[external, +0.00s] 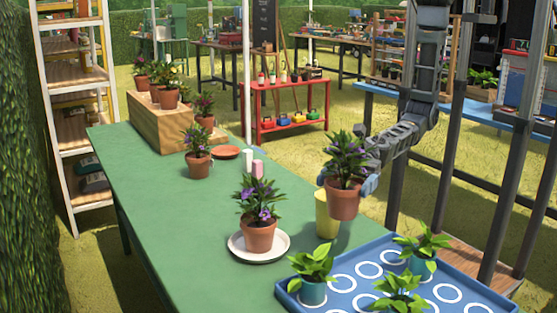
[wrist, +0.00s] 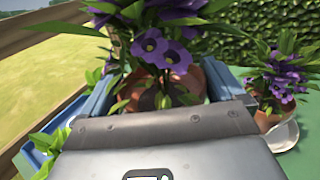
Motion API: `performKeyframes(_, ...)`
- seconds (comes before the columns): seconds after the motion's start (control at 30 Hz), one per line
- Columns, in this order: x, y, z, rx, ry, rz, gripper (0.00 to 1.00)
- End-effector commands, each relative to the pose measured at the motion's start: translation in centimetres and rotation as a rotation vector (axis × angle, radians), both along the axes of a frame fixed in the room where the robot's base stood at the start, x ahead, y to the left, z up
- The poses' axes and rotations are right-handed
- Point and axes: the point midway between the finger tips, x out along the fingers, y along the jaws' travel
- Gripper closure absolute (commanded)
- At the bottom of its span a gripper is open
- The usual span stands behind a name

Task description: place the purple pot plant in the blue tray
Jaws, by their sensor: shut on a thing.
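In the wrist view the held purple plant (wrist: 165,55) sits between the two fingers of my gripper (wrist: 155,90). The blue tray (external: 285,290) lies at the table's near right end, with white ring marks and several green plants in teal pots. Another purple plant (external: 258,235) stands on a white saucer (external: 236,250); it also shows at right in the wrist view (wrist: 270,118).
A yellow cup (external: 326,222) stands just below and behind the held pot. A pink cylinder and a white one, a brown saucer (external: 225,152) and another purple plant (external: 199,163) are farther back. A wooden step (external: 165,128) holds several potted plants. Several rings on the tray are bare.

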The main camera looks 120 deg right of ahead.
Motion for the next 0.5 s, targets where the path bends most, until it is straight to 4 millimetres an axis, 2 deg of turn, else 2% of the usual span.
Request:
performKeyframes(0.27, 0.2, 1.7, -0.3, 0.007, 0.000, 0.017, 0.53)
performKeyframes(0.5, 0.5, 3.2, -1.4, 0.003, 0.005, 0.014, 0.53)
